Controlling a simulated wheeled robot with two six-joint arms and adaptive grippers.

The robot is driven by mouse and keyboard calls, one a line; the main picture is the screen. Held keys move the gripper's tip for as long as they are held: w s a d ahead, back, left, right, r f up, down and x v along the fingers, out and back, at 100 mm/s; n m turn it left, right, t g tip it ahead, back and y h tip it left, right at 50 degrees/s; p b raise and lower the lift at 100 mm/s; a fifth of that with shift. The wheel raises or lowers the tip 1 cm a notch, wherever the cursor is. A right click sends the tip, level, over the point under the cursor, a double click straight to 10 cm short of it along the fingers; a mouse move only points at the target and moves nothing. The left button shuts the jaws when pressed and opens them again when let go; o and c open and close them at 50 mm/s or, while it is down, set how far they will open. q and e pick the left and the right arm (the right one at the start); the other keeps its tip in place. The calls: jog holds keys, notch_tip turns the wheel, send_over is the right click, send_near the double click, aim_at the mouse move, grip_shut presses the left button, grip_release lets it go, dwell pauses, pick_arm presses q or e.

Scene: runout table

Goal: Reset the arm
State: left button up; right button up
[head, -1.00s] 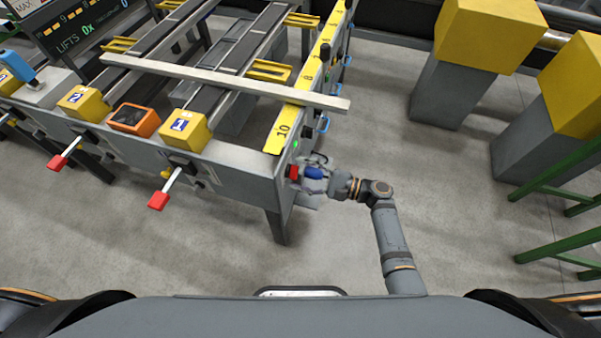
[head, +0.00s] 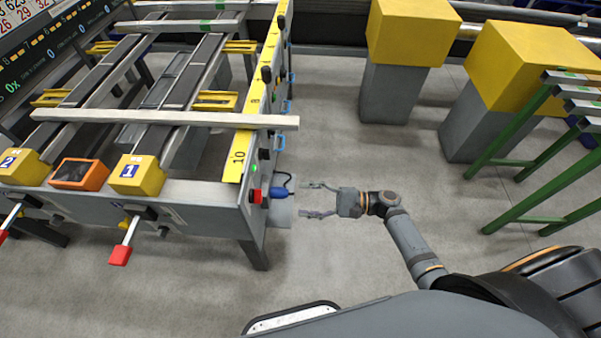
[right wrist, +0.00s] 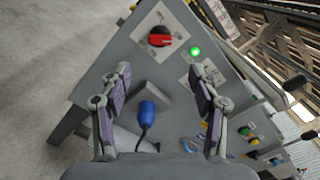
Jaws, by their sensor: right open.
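My right gripper (head: 318,200) is open and empty, to the right of the runout table's end panel, with clear floor beneath it in the head view. In the right wrist view the two fingers of the right gripper (right wrist: 160,92) stand wide apart, facing the grey panel (right wrist: 115,72). Between and beyond them are a blue plug (right wrist: 147,112) with a dark cable and a red rotary switch (right wrist: 160,40). In the head view the blue plug (head: 281,193) sits on the panel, left of the fingertips and apart from them. My left gripper is out of view.
The runout table (head: 210,210) carries a long bar (head: 190,118) across its rails. Levers with red handles (head: 120,255) stick out in front. Yellow-topped grey pillars (head: 408,35) and green stands (head: 520,150) stand at the right. Floor (head: 385,155) between is open.

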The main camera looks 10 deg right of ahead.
jog(key=s+d+f+g+h+p, duration=0.1)
jog(key=s+d+f+h+p, duration=0.15)
jog(key=f, duration=0.45)
jog(key=s+d+f+h+p, duration=0.1)
jog(key=s+d+f+h, duration=0.2)
jog(key=f, duration=0.4)
jog(key=s+d+f+g+h+p, duration=0.1)
jog(key=s+f+h, duration=0.25)
jog(key=f, duration=0.45)
jog(key=s+d+f+n+h+p, duration=0.1)
jog(key=s+d+f+n+h, duration=0.2)
jog(key=s, duration=0.5)
jog(key=s+d+f+n+g+h+p, duration=0.1)
jog(key=s+d+f+n+h+p, duration=0.1)
jog(key=s+n, duration=0.3)
jog(key=s+d+f+n+g+h+p, duration=0.1)
jog(key=s+d+f+n+h, duration=0.3)
jog(key=s, duration=0.7)
jog(key=shift+d+f+n+p, duration=0.35)
jog(key=shift+f+n+p, duration=0.2)
jog(key=shift+p, duration=0.2)
